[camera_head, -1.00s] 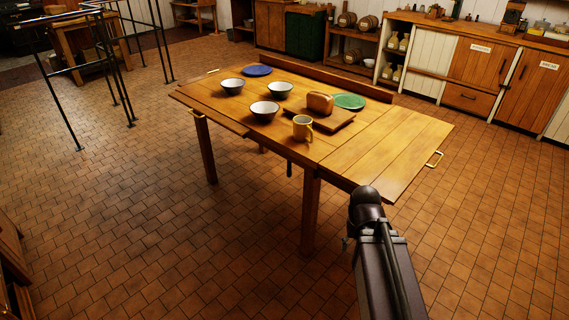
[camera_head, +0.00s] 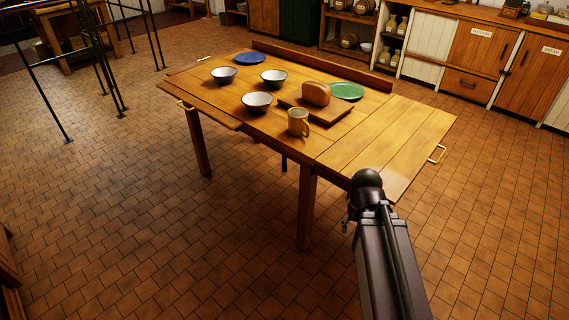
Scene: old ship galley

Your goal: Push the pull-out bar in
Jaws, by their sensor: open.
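The wooden table (camera_head: 392,140) stands in the middle of the head view. Its right end panel sticks out and carries a brass handle (camera_head: 437,153). A second brass handle (camera_head: 185,106) sits on the front left edge, by a panel (camera_head: 205,106) that also sticks out. I cannot tell which of these parts, if any, is the pull-out bar. My dark arm link rises at the lower right, and its rounded joint overlaps the table's front right edge in the picture. My gripper does not show.
Several bowls (camera_head: 257,102), a yellow mug (camera_head: 298,123), a loaf (camera_head: 316,93) on a board (camera_head: 318,112), a blue plate (camera_head: 249,57) and a green plate (camera_head: 347,90) are on the table. A black metal frame (camera_head: 103,70) stands at left. Tiled floor (camera_head: 170,240) before the table is clear.

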